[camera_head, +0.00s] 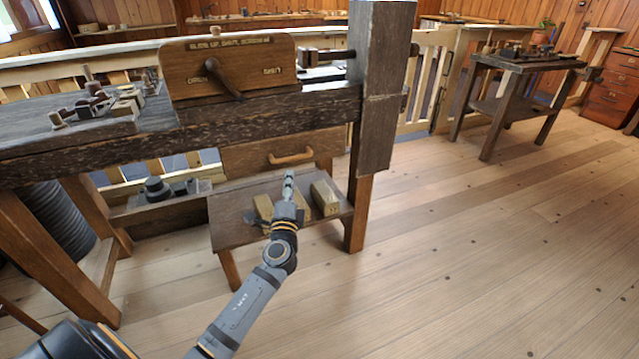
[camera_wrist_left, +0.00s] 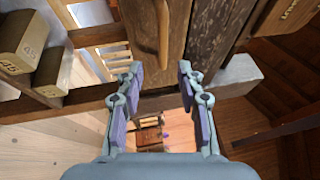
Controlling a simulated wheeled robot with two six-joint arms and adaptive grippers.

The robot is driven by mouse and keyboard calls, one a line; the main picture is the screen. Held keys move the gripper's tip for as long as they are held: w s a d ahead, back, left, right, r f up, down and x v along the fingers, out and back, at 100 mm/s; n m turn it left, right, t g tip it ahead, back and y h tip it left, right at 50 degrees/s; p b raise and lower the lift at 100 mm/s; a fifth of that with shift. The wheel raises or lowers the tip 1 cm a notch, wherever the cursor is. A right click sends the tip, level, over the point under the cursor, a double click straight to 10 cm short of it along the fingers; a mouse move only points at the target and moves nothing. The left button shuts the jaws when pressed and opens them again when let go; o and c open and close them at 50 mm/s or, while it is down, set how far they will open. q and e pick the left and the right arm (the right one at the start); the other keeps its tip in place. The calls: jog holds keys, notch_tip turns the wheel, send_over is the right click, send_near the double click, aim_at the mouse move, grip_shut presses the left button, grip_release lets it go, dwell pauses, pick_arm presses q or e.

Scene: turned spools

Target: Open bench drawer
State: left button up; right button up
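The bench (camera_head: 120,150) is dark, worn wood with a drawer (camera_head: 245,158) under its top. The drawer front is brown and looks closed, with a curved wooden handle (camera_head: 291,158) on it. My left gripper (camera_head: 289,180) is just below and in front of the handle in the head view. In the left wrist view my left gripper (camera_wrist_left: 162,80) is open, with nothing between its fingers. The handle (camera_wrist_left: 163,35) lies ahead of the gap between the fingertips, and no contact shows. The drawer front (camera_wrist_left: 132,25) surrounds it. My right gripper is not in view.
A low shelf (camera_head: 232,205) under the drawer holds wooden blocks (camera_head: 324,198) close beside my left arm. The thick bench leg (camera_head: 357,212) stands right of the drawer. Open floor (camera_head: 480,260) lies to the right, with another small table (camera_head: 520,65) beyond.

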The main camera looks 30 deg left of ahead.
aim_at(293, 159)
pick_arm(q)
jog(key=x, duration=1)
jog(key=shift+w+r, duration=0.2)
jog(key=shift+r, duration=0.15)
grip_shut()
